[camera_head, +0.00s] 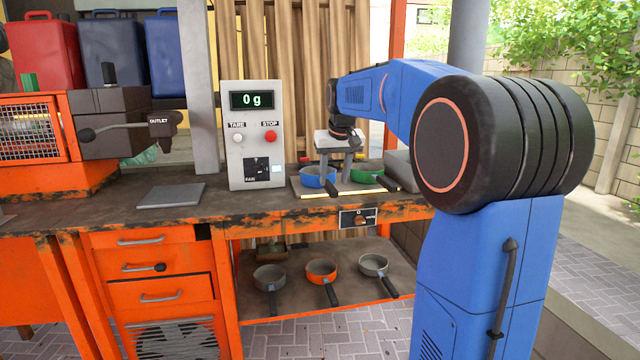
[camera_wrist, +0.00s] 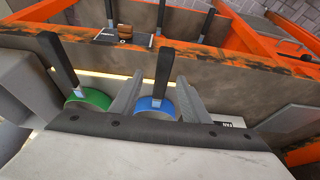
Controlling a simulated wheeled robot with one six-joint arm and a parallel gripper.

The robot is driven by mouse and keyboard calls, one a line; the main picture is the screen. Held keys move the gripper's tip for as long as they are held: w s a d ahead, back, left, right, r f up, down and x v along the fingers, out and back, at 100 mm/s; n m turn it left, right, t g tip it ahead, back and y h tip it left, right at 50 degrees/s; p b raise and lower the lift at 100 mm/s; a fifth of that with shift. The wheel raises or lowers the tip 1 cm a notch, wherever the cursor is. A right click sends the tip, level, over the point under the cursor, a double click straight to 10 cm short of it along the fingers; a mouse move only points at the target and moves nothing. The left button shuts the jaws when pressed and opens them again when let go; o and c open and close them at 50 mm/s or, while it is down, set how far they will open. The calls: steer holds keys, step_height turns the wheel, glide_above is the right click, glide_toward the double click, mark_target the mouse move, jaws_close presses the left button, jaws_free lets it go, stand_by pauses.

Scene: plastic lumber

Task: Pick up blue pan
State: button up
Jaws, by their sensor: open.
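The blue pan (camera_head: 315,178) sits on a lit plate on the orange workbench, its black handle pointing toward the front. My gripper (camera_head: 336,172) points down over the plate, with its fingers apart at the blue pan's right side in the head view. In the wrist view, the blue pan (camera_wrist: 156,106) shows between the two grey fingers of my gripper (camera_wrist: 160,84), near its handle joint. The gripper is open. Part of the pan is hidden behind the gripper body in the wrist view, and I cannot tell whether a finger touches it.
A green pan (camera_head: 366,176) stands close on the right on the same plate (camera_head: 330,194). A control box (camera_head: 251,135) reading 0 g stands to the left. The lower shelf holds a grey pan (camera_head: 270,278), an orange pan (camera_head: 321,271) and another grey pan (camera_head: 373,264).

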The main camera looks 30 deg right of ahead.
mark_target(331, 186)
steer(key=shift+x, duration=2.7)
steer(key=shift+w+a, duration=0.15)
steer(key=shift+a, duration=0.05)
jaws_close()
